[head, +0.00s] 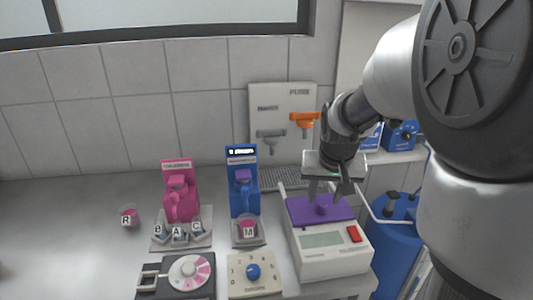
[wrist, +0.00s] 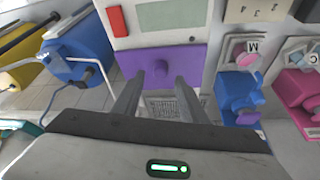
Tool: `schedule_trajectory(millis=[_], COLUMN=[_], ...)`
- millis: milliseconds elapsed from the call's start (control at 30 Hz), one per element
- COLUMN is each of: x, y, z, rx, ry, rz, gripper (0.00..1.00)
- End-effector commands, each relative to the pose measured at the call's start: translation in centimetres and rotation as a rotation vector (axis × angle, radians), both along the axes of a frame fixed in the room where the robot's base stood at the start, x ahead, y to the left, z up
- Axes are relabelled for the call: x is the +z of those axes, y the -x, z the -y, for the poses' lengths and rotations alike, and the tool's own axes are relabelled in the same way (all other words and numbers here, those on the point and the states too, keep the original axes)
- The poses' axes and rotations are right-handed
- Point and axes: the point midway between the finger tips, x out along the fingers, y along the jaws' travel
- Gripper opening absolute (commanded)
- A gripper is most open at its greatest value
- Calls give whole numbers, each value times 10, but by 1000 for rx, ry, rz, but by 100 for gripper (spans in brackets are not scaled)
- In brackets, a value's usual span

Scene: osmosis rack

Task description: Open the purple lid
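The purple lid (head: 305,213) lies flat and closed on top of a white device (head: 335,262) with a grey display and a red switch. My gripper (head: 331,190) points down just above the lid, fingers apart. I cannot tell whether a finger touches the knob.
A blue dispenser (head: 241,180) and a pink dispenser (head: 177,190) stand to the left. A wall panel with an orange valve (head: 304,120) is behind. A blue container (head: 396,240) with a pale hose is close on the right. The counter at far left is mostly clear.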

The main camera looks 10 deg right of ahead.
Motion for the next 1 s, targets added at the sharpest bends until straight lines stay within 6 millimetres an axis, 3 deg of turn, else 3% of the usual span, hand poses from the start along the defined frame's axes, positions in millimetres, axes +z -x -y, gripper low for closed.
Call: schedule_trajectory(millis=[200, 567, 800, 1000], x=[-24, -28, -28, -28], y=[-9, -11, -11, -13], z=[3, 3, 3, 3], rx=[0, 0, 0, 0], ry=[0, -1, -1, 0], rz=[-1, 1, 1, 0], gripper=[38, 38, 0, 0])
